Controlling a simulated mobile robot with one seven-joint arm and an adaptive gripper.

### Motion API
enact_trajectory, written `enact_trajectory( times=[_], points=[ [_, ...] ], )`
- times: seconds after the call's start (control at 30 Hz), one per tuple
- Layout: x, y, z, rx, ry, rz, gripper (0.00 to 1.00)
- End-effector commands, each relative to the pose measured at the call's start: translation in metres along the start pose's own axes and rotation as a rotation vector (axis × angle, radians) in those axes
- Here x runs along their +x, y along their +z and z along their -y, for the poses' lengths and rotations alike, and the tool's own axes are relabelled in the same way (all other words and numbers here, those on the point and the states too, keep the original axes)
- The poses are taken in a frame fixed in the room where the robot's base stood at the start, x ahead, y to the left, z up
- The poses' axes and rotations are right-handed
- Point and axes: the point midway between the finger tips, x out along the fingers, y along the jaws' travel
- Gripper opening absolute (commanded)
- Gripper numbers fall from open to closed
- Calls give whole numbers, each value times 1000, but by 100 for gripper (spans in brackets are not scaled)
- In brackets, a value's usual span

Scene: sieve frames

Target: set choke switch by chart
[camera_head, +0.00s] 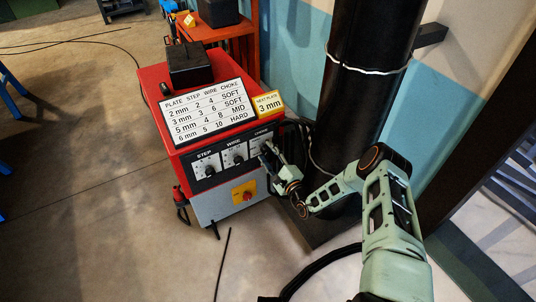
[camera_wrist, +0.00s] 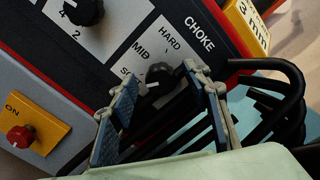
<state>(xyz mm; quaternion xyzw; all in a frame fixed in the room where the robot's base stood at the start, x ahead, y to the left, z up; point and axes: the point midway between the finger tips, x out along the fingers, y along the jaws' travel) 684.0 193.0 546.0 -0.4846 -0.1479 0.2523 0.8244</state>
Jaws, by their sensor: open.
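The choke switch, a dark knob (camera_wrist: 160,72), sits on a white plate marked SOFT, MID and HARD in the wrist view. A pale mark shows on its lower-left side; I cannot tell its setting for sure. My gripper (camera_wrist: 164,80) is open, its fingertips on either side of the knob; contact cannot be told. In the head view my gripper (camera_head: 270,156) hides most of the choke plate. The chart (camera_head: 206,110) on the red machine (camera_head: 160,112) lists SOFT for 2 mm and 3 mm, MID for 5 mm, HARD for 6 mm. The yellow card (camera_head: 268,103) reads NEXT PLATE 3 mm.
The step knob (camera_head: 208,169) and wire knob (camera_head: 237,159) lie left of the choke plate. Black cables and a black pillar (camera_head: 355,85) stand close on the right. Floor at the left is mostly clear.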

Motion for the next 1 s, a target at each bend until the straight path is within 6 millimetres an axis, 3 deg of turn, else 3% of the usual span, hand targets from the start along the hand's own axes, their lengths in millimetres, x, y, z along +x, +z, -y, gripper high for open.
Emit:
enact_trajectory(
  times=[0.23, 0.7, 1.0],
  points=[
    [-18, 0, 0, 1, 1, -1, 44],
    [-108, -1, 0, 1, 1, -2, 44],
    [-121, 0, 0, 0, 0, -1, 44]
  ],
)
